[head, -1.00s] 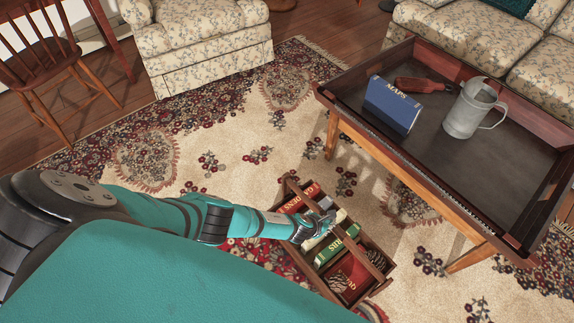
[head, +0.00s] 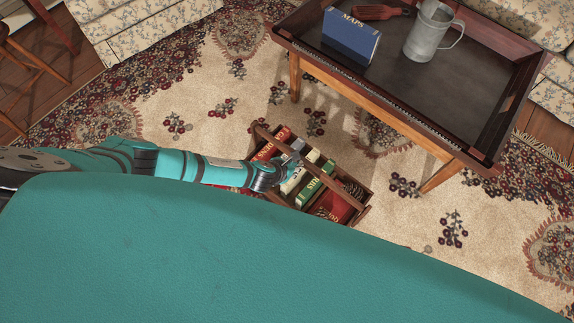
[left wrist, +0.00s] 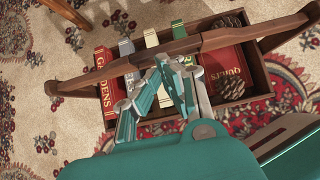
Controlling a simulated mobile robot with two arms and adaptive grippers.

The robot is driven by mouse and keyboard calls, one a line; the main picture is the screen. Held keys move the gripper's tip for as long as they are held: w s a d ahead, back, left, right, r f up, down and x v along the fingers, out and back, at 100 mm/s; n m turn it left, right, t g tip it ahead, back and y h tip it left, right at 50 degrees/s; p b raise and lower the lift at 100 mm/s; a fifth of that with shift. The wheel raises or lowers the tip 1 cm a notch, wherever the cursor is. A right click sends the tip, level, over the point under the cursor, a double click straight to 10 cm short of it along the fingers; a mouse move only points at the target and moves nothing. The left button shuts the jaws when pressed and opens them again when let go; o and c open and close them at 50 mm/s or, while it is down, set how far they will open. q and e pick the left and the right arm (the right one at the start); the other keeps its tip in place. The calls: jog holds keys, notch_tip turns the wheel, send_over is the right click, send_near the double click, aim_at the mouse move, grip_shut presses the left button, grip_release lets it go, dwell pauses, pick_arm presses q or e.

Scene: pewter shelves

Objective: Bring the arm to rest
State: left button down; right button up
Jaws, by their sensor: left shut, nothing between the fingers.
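My left gripper (head: 291,164) is shut and empty, over the left part of a wooden carrier (head: 356,219) on the rug. In the left wrist view the gripper's fingers (left wrist: 172,85) are together in front of the carrier's long wooden handle (left wrist: 235,36). I cannot tell whether they touch the handle or the books. The carrier holds a red "Gardens" book (left wrist: 105,85), a green book (left wrist: 178,35), another red book (left wrist: 222,70) and pine cones (left wrist: 233,82). My left arm reaches in from the left. My right gripper is not in view.
A tray-topped table (head: 395,120) stands just behind the carrier, with a blue "Maps" book (head: 350,38), a metal jug (head: 428,32) and a brown-handled thing (head: 382,12) on it. A floral armchair (head: 130,20) is at the back left. The rug (head: 200,95) is open left of the table.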

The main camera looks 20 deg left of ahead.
pick_arm(q)
jog(key=shift+v, duration=2.45)
